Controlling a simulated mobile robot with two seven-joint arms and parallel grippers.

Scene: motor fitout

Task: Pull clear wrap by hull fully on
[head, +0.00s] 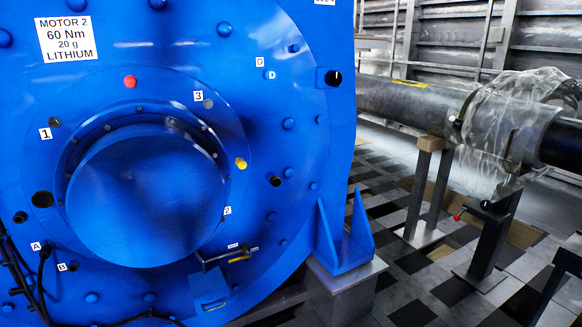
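The clear wrap (508,95) is a crumpled, see-through plastic sheet at the right of the head view. It hangs around the dark shaft (395,104) near a grey collar (533,136), and its lower edge droops loosely below the shaft. I cannot tell how far it reaches around the back of the shaft. The hull itself cannot be made out for certain. Neither of my grippers shows in this view.
A big blue motor housing (285,190) labelled Motor 2 fills the left, with a round cover (148,200), coloured plugs and black cables (20,270). Stands (490,240) hold the shaft above a checkered floor (420,300).

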